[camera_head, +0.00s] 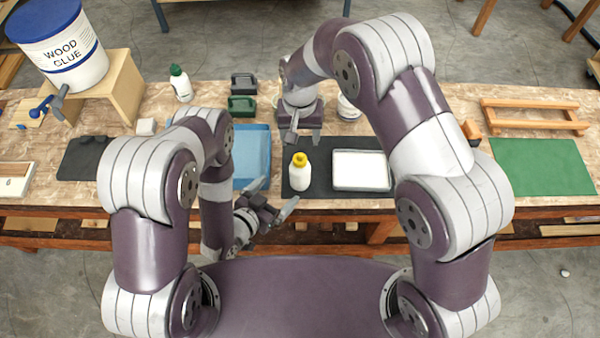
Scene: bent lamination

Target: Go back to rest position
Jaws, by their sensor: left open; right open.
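My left gripper (272,203) is open and empty, low in front of the bench's near edge, a little left of the yellow-capped bottle. My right gripper (304,138) is open over the bench, just behind the bottle; its fingers point down and I see nothing between them. The white bottle with a yellow cap (300,177) stands upright on a dark mat (321,154). A shallow white tray (361,171) lies on the same mat, right of the bottle.
A wood glue bucket (62,48) stands on a wooden stand (128,82) at left. A green-capped bottle (181,86), blue tray (254,150), green mat (545,166) and wooden frame (535,118) occupy the bench (455,187).

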